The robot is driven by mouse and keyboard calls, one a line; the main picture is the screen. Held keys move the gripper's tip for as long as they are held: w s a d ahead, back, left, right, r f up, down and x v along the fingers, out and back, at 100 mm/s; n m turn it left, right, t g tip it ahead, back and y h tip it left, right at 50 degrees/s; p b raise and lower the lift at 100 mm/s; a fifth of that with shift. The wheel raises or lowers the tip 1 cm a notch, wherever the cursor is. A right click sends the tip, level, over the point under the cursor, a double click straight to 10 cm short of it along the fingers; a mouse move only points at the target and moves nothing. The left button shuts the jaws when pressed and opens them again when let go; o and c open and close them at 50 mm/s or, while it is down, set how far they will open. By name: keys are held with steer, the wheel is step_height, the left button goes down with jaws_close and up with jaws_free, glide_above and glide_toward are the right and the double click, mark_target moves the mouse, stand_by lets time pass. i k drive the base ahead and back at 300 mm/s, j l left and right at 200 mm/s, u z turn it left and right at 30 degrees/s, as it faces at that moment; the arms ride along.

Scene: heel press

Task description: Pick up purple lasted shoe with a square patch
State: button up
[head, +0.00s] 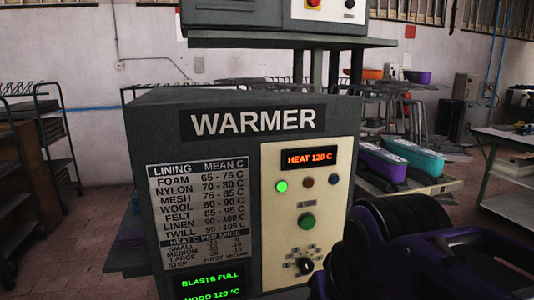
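I cannot pick out a purple lasted shoe with a square patch in the head view. A long purple bin-like object (382,163) lies on a low rack to the right of the warmer, too small to make out any patch. A small purple object (418,77) sits on a higher shelf behind it. My dark arm fills the lower right corner. My gripper's fingers do not show.
The grey warmer (160,120) stands close in front, with a cream control panel (330,205) reading HEAT 120 C and a lit green lamp. A teal bin-like object (413,154) lies beside the purple one. A trolley (55,135) stands left, a table (512,140) right.

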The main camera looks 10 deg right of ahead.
mark_target(389, 168)
steer(key=l+u, duration=0.25)
steer(key=l, duration=1.35)
